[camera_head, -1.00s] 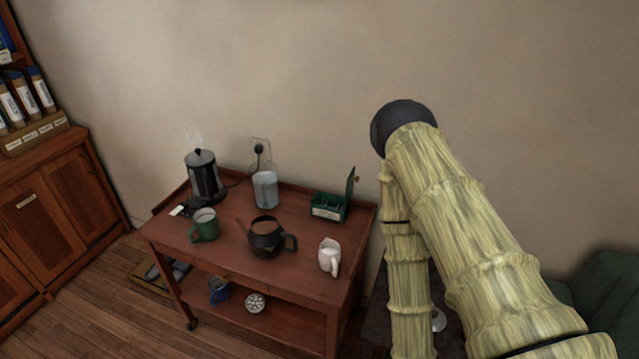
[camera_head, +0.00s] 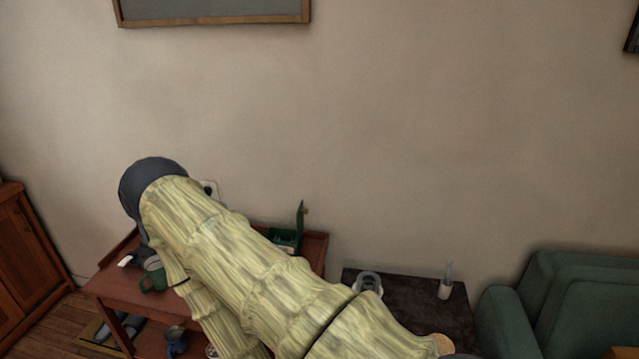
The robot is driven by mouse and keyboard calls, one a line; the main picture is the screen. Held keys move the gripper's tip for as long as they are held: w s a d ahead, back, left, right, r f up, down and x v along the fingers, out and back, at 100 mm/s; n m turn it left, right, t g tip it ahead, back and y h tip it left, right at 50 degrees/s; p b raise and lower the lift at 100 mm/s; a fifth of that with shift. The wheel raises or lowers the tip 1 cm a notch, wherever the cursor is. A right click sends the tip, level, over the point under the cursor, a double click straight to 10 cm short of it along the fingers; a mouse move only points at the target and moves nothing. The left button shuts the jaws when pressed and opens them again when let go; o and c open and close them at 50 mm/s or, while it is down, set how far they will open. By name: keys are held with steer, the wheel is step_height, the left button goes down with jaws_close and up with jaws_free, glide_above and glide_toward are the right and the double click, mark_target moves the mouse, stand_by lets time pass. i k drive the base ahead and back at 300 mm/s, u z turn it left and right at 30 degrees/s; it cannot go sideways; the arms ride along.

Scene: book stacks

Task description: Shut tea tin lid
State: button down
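The green tea tin (camera_head: 286,238) stands on the wooden trolley. Its lid (camera_head: 300,218) is up, close to vertical, with a small knob near its top right. My arm passes in front of the tin and hides its lower left part. My gripper is not visible in this view; only thick yellowish arm links and a dark round joint show.
The trolley (camera_head: 313,250) is largely covered by my arm. A dark side table (camera_head: 425,300) with a white cup-like thing (camera_head: 445,285) is to the right, beside a green armchair (camera_head: 548,300). A wooden cabinet (camera_head: 25,240) is far left.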

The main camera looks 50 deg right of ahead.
mark_target(300, 214)
steer(key=k, duration=0.55)
steer(key=z, duration=0.95)
steer(key=i, duration=0.5)
